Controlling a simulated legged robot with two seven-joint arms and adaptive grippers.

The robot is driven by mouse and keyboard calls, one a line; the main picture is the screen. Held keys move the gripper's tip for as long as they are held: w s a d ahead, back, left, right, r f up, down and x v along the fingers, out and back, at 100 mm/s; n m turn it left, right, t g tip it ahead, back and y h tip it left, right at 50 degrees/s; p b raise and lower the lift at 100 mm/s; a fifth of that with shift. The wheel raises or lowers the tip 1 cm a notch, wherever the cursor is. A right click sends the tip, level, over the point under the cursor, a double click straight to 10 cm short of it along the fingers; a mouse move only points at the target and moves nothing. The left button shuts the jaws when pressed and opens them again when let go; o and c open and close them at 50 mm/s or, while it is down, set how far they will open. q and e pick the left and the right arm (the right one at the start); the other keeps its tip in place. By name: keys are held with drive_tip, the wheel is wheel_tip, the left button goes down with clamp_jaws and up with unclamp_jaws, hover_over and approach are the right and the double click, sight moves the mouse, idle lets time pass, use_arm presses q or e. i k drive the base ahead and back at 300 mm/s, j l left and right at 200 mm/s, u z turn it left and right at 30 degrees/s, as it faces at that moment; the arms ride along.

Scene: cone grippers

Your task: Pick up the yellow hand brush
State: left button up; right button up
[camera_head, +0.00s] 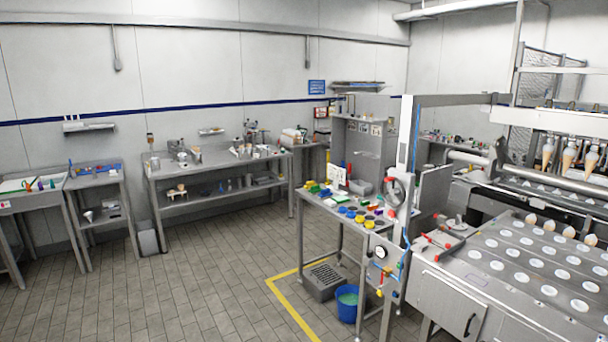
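Several small yellow items lie on the metal table right of centre. A yellow item (313,187) is near its back left corner, beside green and blue items, and may be the yellow hand brush. Rounder yellow pieces (369,224) lie near the table's front edge. All are too small for me to tell for certain which one is the brush. Neither of my grippers shows in the head view.
The metal table (318,201) carries many small coloured items. A blue bucket (349,304) and a grey crate (324,279) stand on the floor below it. A machine with round holes (520,262) fills the right. The tiled floor (190,290) at left is clear.

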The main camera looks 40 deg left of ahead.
sight(310, 184)
drive_tip(key=i+j+u, duration=0.9)
drive_tip(key=i+j, duration=0.2)
drive_tip(key=i, duration=0.25)
drive_tip(key=i+j+u, duration=0.1)
drive_tip(key=i, duration=0.35)
drive_tip(key=i+j, duration=0.25)
drive_tip(key=i, duration=0.2)
drive_tip(key=i+j+u, duration=0.1)
drive_tip(key=i, duration=0.35)
drive_tip(key=j, duration=0.1)
